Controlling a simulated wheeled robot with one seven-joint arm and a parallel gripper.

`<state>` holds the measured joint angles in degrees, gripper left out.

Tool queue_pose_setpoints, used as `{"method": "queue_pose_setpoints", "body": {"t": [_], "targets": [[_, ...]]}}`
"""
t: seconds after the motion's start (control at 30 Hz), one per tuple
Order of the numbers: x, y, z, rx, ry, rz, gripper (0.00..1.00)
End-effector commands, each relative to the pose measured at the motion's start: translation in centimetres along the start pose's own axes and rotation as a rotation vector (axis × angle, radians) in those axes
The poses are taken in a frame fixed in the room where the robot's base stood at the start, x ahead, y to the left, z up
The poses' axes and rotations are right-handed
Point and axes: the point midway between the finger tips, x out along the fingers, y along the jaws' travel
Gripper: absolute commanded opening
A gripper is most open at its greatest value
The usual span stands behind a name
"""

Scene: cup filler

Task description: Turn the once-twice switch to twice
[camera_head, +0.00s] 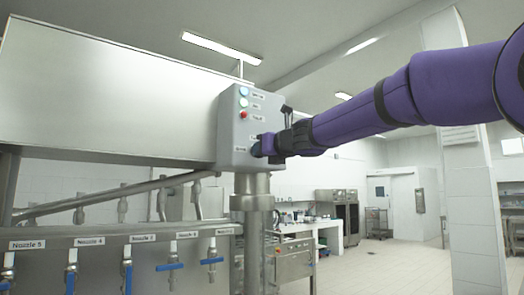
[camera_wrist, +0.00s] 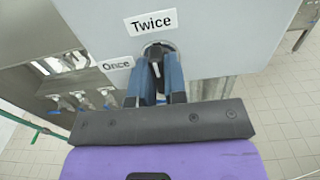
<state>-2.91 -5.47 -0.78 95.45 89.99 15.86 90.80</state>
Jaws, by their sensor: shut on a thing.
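The once-twice switch (camera_wrist: 157,56) is on the lower part of the grey control box (camera_head: 234,128). The wrist view shows a "Twice" label (camera_wrist: 151,22) above it and a "Once" label (camera_wrist: 116,63) to its left. My gripper (camera_wrist: 157,75) is shut on the switch, with blue fingers on either side of it. The knob is mostly hidden between the fingers, so I cannot tell which label it points to. In the head view my gripper (camera_head: 259,147) reaches the box from the right and covers the switch.
The box also carries a pale button (camera_head: 243,92), another button (camera_head: 243,103) and a red button (camera_head: 243,115) higher up. A metal post (camera_head: 252,203) stands under the box. Open floor lies to the right.

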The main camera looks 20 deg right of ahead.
Motion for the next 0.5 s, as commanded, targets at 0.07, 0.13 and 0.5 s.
{"method": "queue_pose_setpoints", "body": {"t": [0.07,0.13,0.5], "targets": [[0.06,-0.01,-0.24,0.003,0.004,0.000,0.00],[0.06,-0.01,-0.24,0.003,0.004,0.000,0.00],[-0.01,0.00,-0.09,0.001,0.001,0.000,0.38]]}}
